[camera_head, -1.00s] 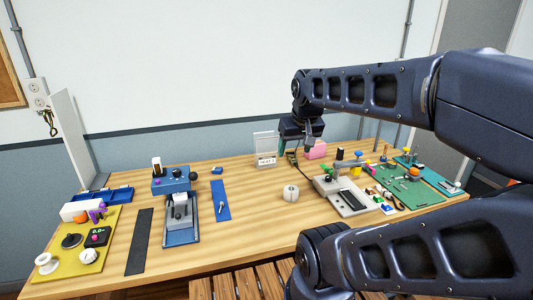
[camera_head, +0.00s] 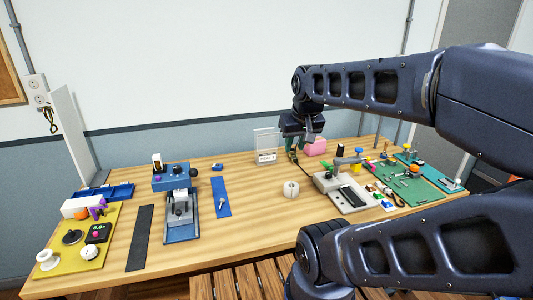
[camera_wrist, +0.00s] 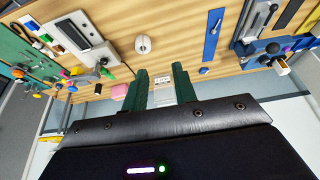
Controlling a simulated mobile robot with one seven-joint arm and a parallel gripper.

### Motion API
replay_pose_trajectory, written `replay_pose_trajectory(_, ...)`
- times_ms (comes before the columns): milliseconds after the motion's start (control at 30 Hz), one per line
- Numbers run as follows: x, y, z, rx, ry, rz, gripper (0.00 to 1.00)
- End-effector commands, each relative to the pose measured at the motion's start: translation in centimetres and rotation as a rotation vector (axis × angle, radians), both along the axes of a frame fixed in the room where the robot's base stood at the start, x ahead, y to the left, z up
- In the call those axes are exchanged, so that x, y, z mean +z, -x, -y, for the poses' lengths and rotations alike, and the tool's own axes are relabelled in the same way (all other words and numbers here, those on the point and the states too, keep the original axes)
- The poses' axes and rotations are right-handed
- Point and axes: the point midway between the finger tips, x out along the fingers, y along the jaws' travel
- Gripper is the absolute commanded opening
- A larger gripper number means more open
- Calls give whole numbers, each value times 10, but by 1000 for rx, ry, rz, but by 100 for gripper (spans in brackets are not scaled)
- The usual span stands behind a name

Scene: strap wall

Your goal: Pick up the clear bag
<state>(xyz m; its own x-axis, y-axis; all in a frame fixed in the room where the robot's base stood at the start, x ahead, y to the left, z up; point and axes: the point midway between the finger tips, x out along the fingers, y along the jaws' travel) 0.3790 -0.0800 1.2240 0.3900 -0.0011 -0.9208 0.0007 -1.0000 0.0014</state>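The clear bag (camera_head: 265,142) stands upright near the back edge of the table, see-through with a white printed label at its bottom. In the wrist view the bag (camera_wrist: 162,92) shows beyond and between the two green fingers, partly covered by them. My gripper (camera_head: 294,148) is just to the right of the bag in the head view. In the wrist view my gripper (camera_wrist: 160,70) has its fingers apart, with no grasped object visible between them. I cannot tell its exact distance from the bag.
A pink block (camera_head: 315,147) is close to the right of my gripper. A white roll (camera_head: 291,190) stands in front on bare wood. A grey device (camera_head: 345,195) and green boards (camera_head: 415,188) fill the right. A blue press (camera_head: 181,215) stands left.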

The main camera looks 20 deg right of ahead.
Motion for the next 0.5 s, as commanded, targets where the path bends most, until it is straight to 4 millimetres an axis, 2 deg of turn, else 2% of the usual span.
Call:
replay_pose_trajectory(267,1,-2,0,-6,-1,-2,28)
replay_pose_trajectory(367,7,-11,1,-31,-9,-10,28)
replay_pose_trajectory(500,19,-39,4,-113,-29,-36,28)
